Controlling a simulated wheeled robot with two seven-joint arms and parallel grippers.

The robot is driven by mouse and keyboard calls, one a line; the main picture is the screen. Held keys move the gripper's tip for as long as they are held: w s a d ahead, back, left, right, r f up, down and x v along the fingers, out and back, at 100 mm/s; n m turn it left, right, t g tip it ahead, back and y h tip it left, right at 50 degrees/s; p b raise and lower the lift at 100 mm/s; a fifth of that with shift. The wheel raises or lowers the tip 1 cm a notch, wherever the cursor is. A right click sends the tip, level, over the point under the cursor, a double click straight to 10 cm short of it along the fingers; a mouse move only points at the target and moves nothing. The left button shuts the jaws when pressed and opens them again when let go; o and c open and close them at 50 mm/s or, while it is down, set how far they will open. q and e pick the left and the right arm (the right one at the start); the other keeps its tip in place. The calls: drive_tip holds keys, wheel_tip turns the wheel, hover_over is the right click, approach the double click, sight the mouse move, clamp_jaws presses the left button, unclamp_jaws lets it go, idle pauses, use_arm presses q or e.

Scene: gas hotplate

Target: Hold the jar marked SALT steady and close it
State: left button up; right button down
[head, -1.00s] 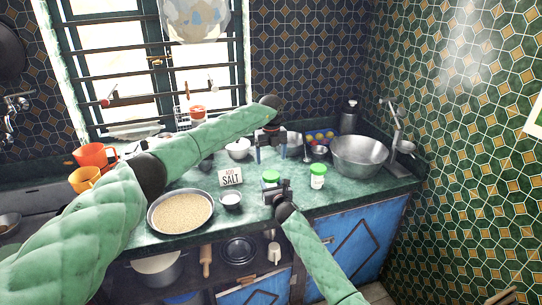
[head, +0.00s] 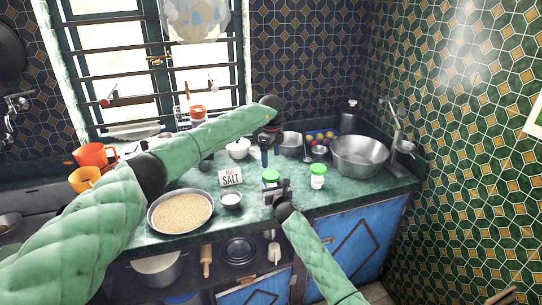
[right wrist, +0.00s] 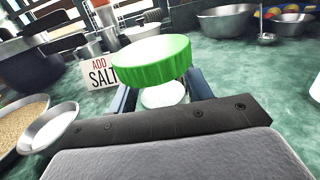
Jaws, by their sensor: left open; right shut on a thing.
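A small jar with a green lid (head: 271,176) stands near the counter's front edge. My right gripper (head: 273,191) is shut on its body. In the right wrist view the green lid (right wrist: 152,60) sits over the white jar body (right wrist: 163,95) between the fingers; whether it is fully seated I cannot tell. No SALT mark is readable on this jar. My left gripper (head: 265,158) is open and empty, pointing down above and behind the lid, apart from it. A second green-lidded jar (head: 318,176) with a label too small to read stands to the right.
An ADD SALT sign (head: 230,177), a small white bowl (head: 230,201) and a pan of grain (head: 158,222) are on the left. A large metal bowl (head: 361,157) stands at the back right. The counter right of the second jar is clear.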

sight(271, 174)
use_arm(q)
drive_tip(key=shift+f, duration=0.1)
drive_tip(key=shift+f, duration=3.95)
